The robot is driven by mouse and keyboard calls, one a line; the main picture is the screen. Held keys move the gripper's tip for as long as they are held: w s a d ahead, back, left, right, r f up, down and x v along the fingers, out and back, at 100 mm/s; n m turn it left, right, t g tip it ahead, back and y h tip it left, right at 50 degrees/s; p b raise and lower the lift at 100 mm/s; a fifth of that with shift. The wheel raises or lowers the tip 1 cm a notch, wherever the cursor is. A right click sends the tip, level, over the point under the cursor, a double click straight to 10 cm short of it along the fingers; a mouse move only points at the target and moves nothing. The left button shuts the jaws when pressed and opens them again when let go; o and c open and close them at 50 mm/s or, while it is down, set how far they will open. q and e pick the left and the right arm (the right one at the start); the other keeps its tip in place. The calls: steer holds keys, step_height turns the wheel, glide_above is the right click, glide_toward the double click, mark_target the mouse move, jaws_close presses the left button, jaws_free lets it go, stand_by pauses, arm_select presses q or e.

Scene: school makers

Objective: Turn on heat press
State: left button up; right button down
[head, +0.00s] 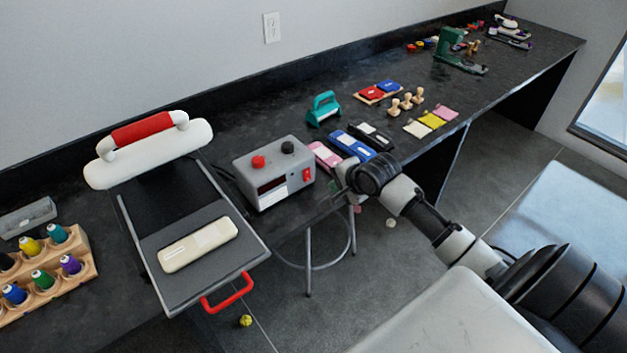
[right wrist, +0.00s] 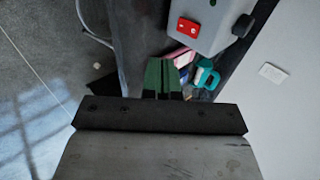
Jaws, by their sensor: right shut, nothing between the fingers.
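The heat press stands at the left of the head view, with a white upper part (head: 150,155) with a red grip and a grey lower tray (head: 178,275) with a red handle. Its grey control box (head: 248,165) has a red knob, a black knob, a dark display and a red rocker switch (head: 308,174) on its front. My right gripper (head: 341,176) is just right of the switch, apart from it. In the right wrist view its green fingertips (right wrist: 163,76) are together and empty, below the red switch (right wrist: 188,27). My left gripper is not in view.
Pink, blue and black flat items (head: 358,142) lie on the bench right of the box, close behind my gripper. A teal tool (head: 324,108) stands further back. Thread spools (head: 42,277) sit at the far left. A stool (head: 308,265) is under the bench edge.

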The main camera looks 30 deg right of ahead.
mark_target(307, 175)
steer(key=x, duration=0.8)
steer(key=shift+w+f, duration=0.15)
steer(key=shift+w, duration=1.2)
steer(key=shift+w+a+f, duration=0.15)
steer(key=shift+w, duration=0.5)
steer(key=shift+w+f, duration=0.1)
steer(key=shift+f, duration=0.05)
steer(key=shift+t, duration=0.3)
steer(key=shift+r, duration=0.2)
